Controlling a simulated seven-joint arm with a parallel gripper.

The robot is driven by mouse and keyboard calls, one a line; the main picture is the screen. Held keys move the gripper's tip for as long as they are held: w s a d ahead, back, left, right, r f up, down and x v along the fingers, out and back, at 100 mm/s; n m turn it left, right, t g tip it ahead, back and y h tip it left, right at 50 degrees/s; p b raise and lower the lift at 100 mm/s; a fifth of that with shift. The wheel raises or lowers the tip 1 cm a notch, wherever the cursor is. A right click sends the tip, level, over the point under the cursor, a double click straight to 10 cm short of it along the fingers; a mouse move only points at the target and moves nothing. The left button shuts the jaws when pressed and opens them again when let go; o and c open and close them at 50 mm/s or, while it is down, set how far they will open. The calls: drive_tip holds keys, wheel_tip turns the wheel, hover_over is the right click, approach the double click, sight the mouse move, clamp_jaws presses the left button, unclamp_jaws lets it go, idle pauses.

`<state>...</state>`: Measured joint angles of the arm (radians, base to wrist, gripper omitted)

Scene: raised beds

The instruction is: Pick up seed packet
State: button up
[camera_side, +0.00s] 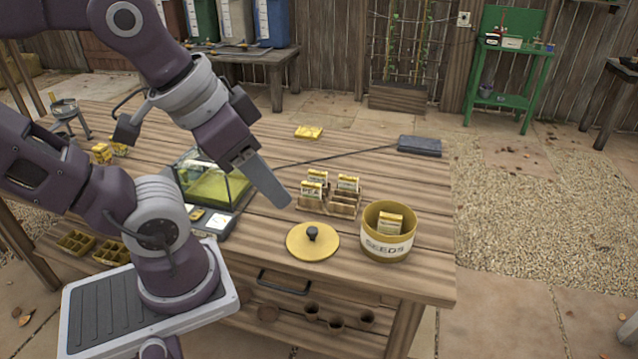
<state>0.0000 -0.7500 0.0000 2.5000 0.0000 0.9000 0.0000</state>
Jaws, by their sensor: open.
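Several yellow and white seed packets are in view. Some stand in a small wooden rack (344,209), including a front packet (311,190) and a packet at the right (347,184). One packet (390,223) stands inside the round yellow tin (388,246) marked SEEDS. A yellow packet (308,132) lies flat farther back on the table. My gripper (282,198) is open and appears empty. It points down and right, left of the rack and above the tabletop, apart from the packets. Only one broad grey finger shows clearly; the other is hidden.
A yellow lid (312,242) with a dark knob lies left of the tin. A dark flat box (419,146) sits at the back right, with a cable. The right tabletop (425,195) is clear.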

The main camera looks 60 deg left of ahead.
idle(0.5)
drive_tip(key=w+a+r+n+g, duration=0.1)
drive_tip(key=w+a+n, duration=0.15)
drive_tip(key=w, duration=0.25)
drive_tip(key=w+a+r+n, duration=0.1)
drive_tip(key=w+r+n, duration=0.1)
drive_tip(key=w+n, duration=0.25)
drive_tip(key=n+g, duration=0.5)
drive_tip(key=n, duration=1.5)
hover_over(318, 171)
drive_tip(key=f, duration=2.3)
drive_tip(key=shift+w+d+f, duration=0.15)
drive_tip(key=shift+d, duration=0.1)
drive_tip(key=f, duration=0.8)
drive_tip(key=shift+s+a, duration=0.2)
drive_tip(key=shift+s, duration=0.05)
clamp_jaws()
